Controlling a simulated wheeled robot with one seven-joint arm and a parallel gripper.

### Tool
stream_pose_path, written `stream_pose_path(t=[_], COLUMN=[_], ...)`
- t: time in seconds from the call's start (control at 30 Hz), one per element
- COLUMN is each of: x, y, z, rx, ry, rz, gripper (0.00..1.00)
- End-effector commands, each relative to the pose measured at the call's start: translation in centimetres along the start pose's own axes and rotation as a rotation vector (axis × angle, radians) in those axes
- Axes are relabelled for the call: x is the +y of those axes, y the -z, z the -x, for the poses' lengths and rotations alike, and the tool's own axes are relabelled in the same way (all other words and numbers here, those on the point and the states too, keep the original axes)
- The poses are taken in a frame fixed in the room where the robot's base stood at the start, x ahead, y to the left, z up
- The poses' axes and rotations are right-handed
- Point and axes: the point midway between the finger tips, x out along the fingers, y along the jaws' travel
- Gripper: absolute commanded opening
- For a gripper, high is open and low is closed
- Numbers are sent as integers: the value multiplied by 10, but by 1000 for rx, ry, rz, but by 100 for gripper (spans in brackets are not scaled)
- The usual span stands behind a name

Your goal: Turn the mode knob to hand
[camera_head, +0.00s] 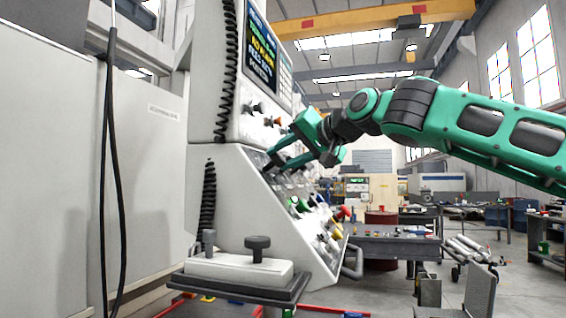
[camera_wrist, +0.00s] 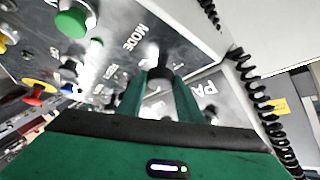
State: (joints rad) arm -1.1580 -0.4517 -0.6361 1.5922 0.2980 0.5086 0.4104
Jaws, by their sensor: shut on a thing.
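The mode knob (camera_wrist: 160,73) is a dark knob on the grey sloping panel, below the printed word MODE in the wrist view. My gripper (camera_wrist: 161,82) is shut on it, with one green finger on each side. In the head view my gripper (camera_head: 271,163) reaches in from the right and its fingertips touch the sloping panel (camera_head: 238,185) of the machine console. The pointer and the position marks around the knob are mostly covered or too blurred to read.
A green button (camera_wrist: 72,22) and a red knob on a yellow ring (camera_wrist: 38,92) sit left of the knob in the wrist view. A black coiled cable (camera_wrist: 250,85) hangs at the right. A screen (camera_head: 262,48) is above the panel.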

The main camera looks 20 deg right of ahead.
Motion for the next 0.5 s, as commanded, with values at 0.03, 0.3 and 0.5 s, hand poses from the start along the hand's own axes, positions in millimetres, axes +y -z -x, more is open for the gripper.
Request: stream_pose_path(t=[0.03,0.3,0.5], x=[1,1,1], y=[4,4,4], z=[1,1,1], rx=[8,8,7], ry=[-2,-2,-2], rz=[-5,-6,-5], gripper=[10,10,50])
